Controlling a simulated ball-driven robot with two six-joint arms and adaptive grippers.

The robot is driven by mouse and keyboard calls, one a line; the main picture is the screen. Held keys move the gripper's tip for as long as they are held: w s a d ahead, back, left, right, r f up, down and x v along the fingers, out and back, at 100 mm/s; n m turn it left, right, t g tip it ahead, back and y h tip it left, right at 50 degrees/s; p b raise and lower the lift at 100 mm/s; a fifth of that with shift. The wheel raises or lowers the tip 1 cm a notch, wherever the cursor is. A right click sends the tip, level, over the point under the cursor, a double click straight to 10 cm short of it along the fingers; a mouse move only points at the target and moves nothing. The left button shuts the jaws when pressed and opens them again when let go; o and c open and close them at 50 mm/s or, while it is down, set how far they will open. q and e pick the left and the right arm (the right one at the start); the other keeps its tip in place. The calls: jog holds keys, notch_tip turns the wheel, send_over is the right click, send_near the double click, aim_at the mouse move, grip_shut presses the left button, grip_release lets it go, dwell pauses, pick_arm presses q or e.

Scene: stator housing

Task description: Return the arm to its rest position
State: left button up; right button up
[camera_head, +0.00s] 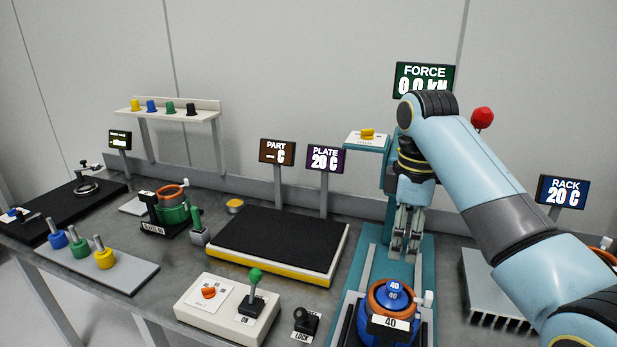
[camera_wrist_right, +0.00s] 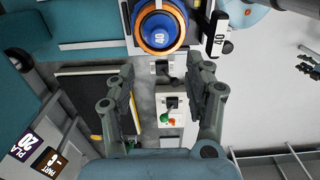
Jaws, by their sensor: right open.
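My right arm (camera_head: 490,190) reaches in from the right in the head view. Its gripper (camera_head: 406,238) points down in front of the teal press (camera_head: 430,255). The gripper is open and empty; its fingers stand wide apart in the wrist view (camera_wrist_right: 163,88). The blue and orange housing marked 40 (camera_head: 393,295) sits upright at the front of the press, nearer than the gripper and apart from it. The housing also shows in the wrist view (camera_wrist_right: 157,28), beyond the fingertips. My left gripper is not in view.
A black-topped plate (camera_head: 275,240) lies left of the press. A control box with a green-knobbed lever (camera_head: 228,310) and a small lock lever (camera_head: 306,321) stand in front. A FORCE display (camera_head: 423,80) and red knob (camera_head: 482,118) are close to my arm. A grey finned rack (camera_head: 485,290) is at right.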

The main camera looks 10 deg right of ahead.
jog(key=s+f+m+t, duration=0.2)
jog(key=s+f+m, duration=0.35)
jog(key=s, duration=0.85)
jog(key=s+r+m+t, duration=0.25)
jog(key=s+m, duration=0.25)
jog(key=s, duration=0.8)
notch_tip(320, 180, down, 41)
jog(key=s+d+g+b, duration=0.2)
jog(key=b, duration=1.2)
pick_arm(q)
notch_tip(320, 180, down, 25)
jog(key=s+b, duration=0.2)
jog(key=b, duration=0.8)
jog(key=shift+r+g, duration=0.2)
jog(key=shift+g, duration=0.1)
pick_arm(e)
jog(key=s+f, duration=0.9)
jog(key=f, duration=0.3)
jog(key=s+f+g, duration=0.1)
jog(key=s+f, duration=0.8)
jog(key=f, duration=0.4)
jog(key=shift+s+d+h, duration=0.25)
jog(key=shift+d+h, duration=0.05)
jog(key=shift+h, duration=0.1)
